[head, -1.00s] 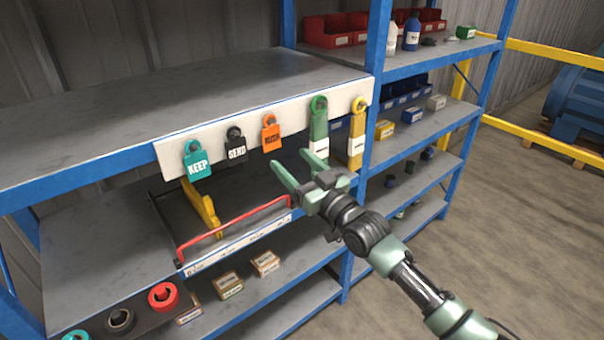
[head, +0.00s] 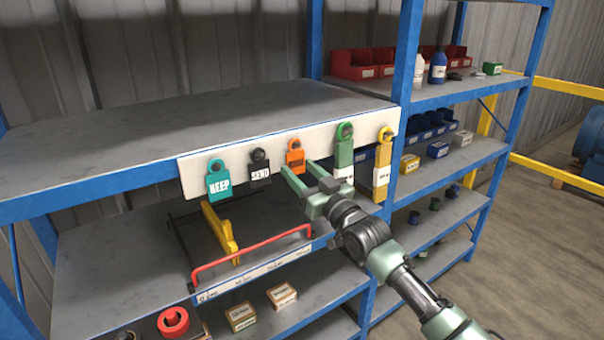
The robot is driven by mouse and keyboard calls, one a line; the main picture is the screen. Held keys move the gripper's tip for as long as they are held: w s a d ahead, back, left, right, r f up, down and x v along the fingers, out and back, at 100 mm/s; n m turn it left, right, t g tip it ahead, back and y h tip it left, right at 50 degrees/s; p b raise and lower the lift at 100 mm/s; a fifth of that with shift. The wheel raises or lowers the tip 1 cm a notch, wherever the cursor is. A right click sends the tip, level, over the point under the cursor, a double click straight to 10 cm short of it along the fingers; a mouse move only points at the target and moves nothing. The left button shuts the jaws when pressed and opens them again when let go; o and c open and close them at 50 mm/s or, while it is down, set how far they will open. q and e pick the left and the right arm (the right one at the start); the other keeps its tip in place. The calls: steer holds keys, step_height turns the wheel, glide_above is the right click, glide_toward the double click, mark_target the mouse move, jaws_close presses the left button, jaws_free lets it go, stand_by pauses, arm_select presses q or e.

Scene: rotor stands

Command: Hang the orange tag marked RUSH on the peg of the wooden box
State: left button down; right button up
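The orange tag (head: 295,158) hangs on a peg of the white board, between the black SEND tag (head: 259,165) and a green hanging piece. Its lettering is partly covered and hard to read. My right gripper (head: 298,170) is open and empty, its fingertips at the lower part of the orange tag in the picture; I cannot tell whether they touch it. My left gripper is not in view. I cannot make out a wooden box with a peg; small brown labelled boxes (head: 241,316) stand on the lower shelf.
The white board (head: 190,178) also carries a teal KEEP tag (head: 219,182), a green piece (head: 344,155) and a yellow piece (head: 383,160). A red-handled frame (head: 250,246) and a yellow bracket (head: 219,234) are below. The top shelf (head: 210,125) is bare.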

mark_target(296, 159)
steer(key=c, duration=0.4)
steer(key=shift+o, duration=0.2)
steer(key=shift+r, duration=0.2)
steer(key=shift+r, duration=0.1)
steer(key=s+d+p, duration=0.1)
steer(key=s+p, duration=0.1)
steer(key=p, duration=0.1)
steer(key=shift+s+d+r, duration=0.15)
steer(key=shift+d+r, duration=0.25)
steer(key=shift+s+d+r+p, duration=0.1)
steer(key=shift+s+d+p, duration=0.3)
steer(key=shift+s+p, duration=0.2)
steer(key=shift+s+d+r+p, duration=0.1)
steer(key=shift+s+d+p, duration=0.3)
steer(key=shift+s+p, duration=0.15)
steer(key=shift+f, duration=0.1)
